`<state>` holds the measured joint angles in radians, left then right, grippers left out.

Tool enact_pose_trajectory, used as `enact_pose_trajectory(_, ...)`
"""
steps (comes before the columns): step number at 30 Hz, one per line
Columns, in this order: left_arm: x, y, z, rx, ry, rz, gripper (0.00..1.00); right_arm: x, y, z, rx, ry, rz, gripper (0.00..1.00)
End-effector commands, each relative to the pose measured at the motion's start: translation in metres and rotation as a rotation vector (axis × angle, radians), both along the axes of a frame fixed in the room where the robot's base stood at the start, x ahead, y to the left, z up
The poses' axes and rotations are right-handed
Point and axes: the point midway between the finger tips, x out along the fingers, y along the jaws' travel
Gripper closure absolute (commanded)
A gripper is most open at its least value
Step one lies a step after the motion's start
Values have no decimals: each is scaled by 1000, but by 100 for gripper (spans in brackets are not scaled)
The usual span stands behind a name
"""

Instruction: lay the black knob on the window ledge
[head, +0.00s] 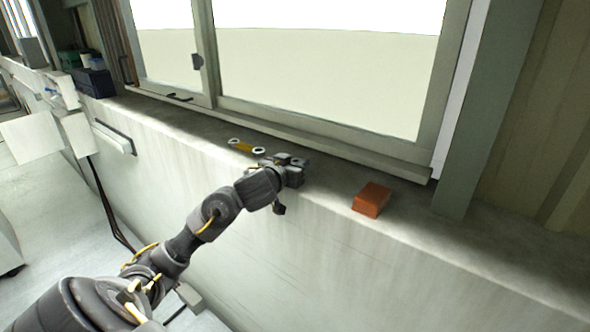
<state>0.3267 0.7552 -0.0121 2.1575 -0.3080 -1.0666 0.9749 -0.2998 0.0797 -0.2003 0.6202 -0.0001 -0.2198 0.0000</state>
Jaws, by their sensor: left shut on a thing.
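My left gripper (292,168) is at the front edge of the window ledge (335,182), seen from behind and above. It is shut on the black knob, which is hard to tell apart from the dark jaws and mostly hidden by them. Whether the knob touches the ledge cannot be told. The ledge is a long grey concrete sill running under the window, from the upper left to the lower right. My right gripper is not in view.
An orange-red block (371,199) lies on the ledge to the right of the gripper. A yellow piece with pale round ends (245,147) lies to the left. A dark blue box (94,83) stands at the far left. Bare ledge shows between gripper and block.

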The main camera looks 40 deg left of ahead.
Motion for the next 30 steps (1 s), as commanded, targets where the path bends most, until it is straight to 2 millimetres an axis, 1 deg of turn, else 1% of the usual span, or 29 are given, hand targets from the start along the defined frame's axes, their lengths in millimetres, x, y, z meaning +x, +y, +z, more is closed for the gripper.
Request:
enact_pose_trajectory(1,0,0,-6,-1,0,0,87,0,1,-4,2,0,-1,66)
enact_pose_trajectory(2,0,0,-6,-1,-1,0,87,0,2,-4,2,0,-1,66)
enact_pose_trajectory(9,0,0,-5,0,-2,0,87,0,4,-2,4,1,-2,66)
enact_pose_trajectory(13,0,0,-9,0,-2,-1,87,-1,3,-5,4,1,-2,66)
enact_pose_trajectory(14,0,0,-9,0,-2,0,64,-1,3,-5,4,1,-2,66)
enact_pose_trajectory(18,0,0,-8,0,-2,0,46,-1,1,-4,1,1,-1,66)
enact_pose_trajectory(19,0,0,-8,0,-2,0,43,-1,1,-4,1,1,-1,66)
enact_pose_trajectory(26,0,0,-8,0,-2,0,43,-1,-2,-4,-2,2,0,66)
enact_pose_trajectory(30,-1,-2,-4,0,-2,-3,43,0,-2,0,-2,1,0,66)
